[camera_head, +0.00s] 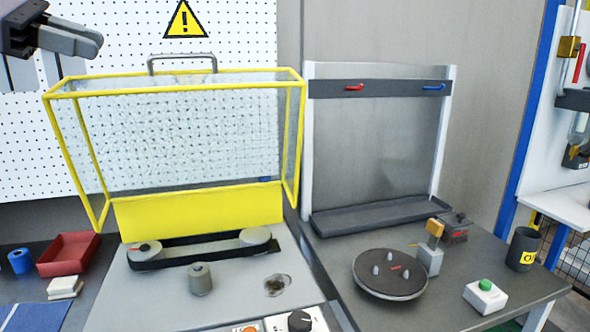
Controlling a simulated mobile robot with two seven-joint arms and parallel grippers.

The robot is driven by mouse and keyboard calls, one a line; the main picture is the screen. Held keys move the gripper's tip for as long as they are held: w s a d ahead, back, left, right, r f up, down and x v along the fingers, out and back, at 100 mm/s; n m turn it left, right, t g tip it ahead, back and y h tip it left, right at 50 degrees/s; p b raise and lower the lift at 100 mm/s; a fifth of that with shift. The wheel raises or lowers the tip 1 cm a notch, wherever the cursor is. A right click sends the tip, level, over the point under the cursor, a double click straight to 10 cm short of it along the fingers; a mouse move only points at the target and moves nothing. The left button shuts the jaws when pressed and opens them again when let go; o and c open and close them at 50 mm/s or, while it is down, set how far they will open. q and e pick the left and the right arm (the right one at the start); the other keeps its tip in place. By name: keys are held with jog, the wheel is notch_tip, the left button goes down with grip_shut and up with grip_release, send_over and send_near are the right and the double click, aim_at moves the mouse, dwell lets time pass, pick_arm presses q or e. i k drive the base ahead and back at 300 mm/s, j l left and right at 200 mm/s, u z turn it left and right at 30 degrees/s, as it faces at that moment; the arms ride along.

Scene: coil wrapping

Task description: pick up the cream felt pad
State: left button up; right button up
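The cream felt pad (65,287) appears to be the pale, blocky piece at the lower left, lying on the dark bench beside the red tray; it looks like a small stack of layers. My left gripper (88,42) is at the upper left, high above the bench and well apart from the pad. Its grey fingers show side-on, so I cannot tell whether they are open or shut. Nothing visible hangs from it. My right gripper is out of view.
A red tray (47,266) and a blue roll (20,261) lie near the pad, with a blue mat (38,317) in front. A yellow-framed guard (197,212) stands to the right over a belt (200,251). A round turntable (378,287) sits farther right.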

aim_at(64, 286)
jog(key=k, duration=0.95)
